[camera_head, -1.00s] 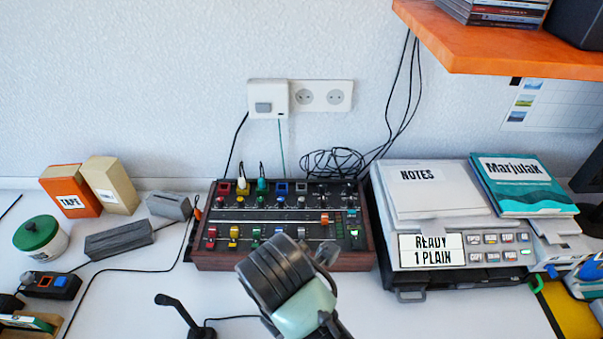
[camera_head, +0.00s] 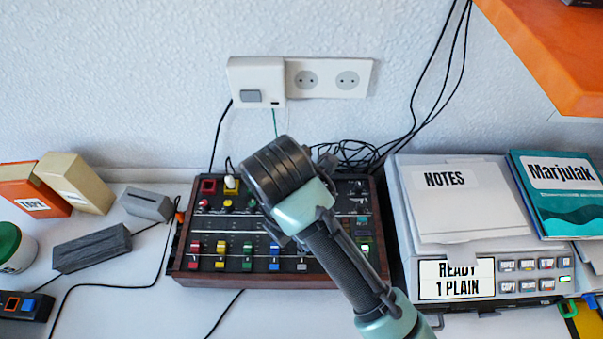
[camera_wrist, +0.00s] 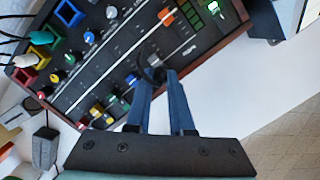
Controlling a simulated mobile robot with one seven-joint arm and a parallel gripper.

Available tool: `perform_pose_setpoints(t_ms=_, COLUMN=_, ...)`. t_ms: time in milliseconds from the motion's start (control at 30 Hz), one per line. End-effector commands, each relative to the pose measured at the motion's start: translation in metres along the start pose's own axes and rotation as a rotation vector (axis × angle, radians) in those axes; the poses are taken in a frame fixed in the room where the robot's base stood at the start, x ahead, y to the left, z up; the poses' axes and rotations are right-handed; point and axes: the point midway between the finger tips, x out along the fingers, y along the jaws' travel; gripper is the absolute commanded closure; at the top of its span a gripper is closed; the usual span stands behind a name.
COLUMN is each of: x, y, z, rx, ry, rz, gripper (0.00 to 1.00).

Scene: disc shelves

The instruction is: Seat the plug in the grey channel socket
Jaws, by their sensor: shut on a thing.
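My gripper (camera_wrist: 162,75) has its blue fingers close together in the wrist view, shut on a small dark thing at their tips, probably the plug; its shape is not clear. The fingertips are over the mixer (camera_head: 183,272), near the grey channel's slider. In the head view my gripper's dark wrist (camera_head: 277,172) covers the mixer's middle and hides the fingertips. The grey channel socket is hidden there and lies outside the wrist view. The grey channel knob (camera_wrist: 111,12) shows at the wrist view's top. A white plug (camera_wrist: 24,61) stands in the yellow socket.
Red (camera_head: 209,187) and blue (camera_wrist: 69,13) sockets sit in the mixer's back row. Loose black cables (camera_head: 352,150) hang behind it. The grey machine (camera_head: 409,268) stands close on the right, and an orange shelf (camera_head: 560,55) overhangs at upper right.

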Motion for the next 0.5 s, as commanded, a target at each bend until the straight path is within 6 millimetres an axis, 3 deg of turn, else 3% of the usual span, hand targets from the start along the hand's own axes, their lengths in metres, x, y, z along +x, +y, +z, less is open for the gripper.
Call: perform_pose_setpoints(t_ms=500, x=0.011, y=0.074, z=0.072, rx=-0.002, ry=0.001, rz=-0.003, gripper=1.00)
